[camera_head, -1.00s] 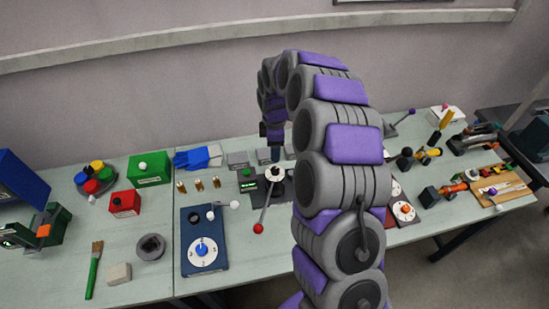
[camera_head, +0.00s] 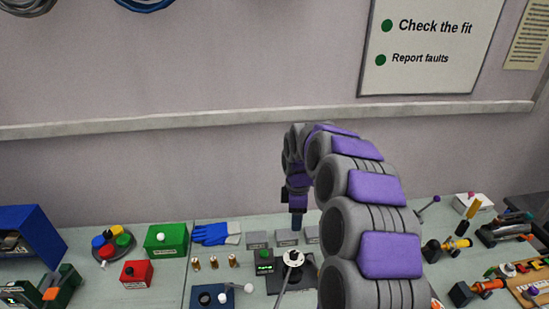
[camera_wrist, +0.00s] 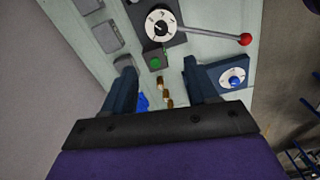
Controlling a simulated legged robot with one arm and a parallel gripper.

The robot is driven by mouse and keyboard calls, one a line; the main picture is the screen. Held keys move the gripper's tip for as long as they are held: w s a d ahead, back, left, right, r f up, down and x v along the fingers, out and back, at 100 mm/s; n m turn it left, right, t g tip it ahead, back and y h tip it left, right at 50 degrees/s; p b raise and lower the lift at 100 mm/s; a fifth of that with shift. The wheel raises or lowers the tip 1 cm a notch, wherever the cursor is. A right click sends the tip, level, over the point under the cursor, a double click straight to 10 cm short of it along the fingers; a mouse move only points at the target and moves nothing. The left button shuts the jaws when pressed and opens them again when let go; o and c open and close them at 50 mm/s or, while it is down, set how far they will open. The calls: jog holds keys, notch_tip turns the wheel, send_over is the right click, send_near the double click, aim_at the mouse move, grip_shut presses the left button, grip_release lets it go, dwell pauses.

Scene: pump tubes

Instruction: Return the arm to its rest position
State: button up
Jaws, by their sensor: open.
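My arm is grey and purple and arches up from the lower right of the head view. My gripper (camera_head: 297,217) hangs down at its far end, in front of the back of the bench. In the wrist view its two dark fingers stand apart, with nothing held in the gap (camera_wrist: 161,75). Green-lit dial unit (camera_head: 292,258) with a lever stands below and near the gripper; in the wrist view its lever ends in a red ball (camera_wrist: 246,39). My arm hides part of the bench's right half.
Three brass pieces (camera_head: 214,262), a green box (camera_head: 166,240), a red box (camera_head: 136,273) and blue gloves (camera_head: 215,233) lie left of the gripper. Grey blocks (camera_head: 287,238) sit close behind it. The wall rail (camera_head: 150,122) runs behind.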

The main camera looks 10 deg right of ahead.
jog(key=s+m+g+b, duration=0.1)
jog(key=s+m+b, duration=0.6)
jog(key=s, duration=3.5)
jog(key=m, duration=0.9)
jog(key=shift+f+g+b, duration=0.3)
jog(key=shift+g, duration=0.1)
jog(key=shift+s, duration=0.1)
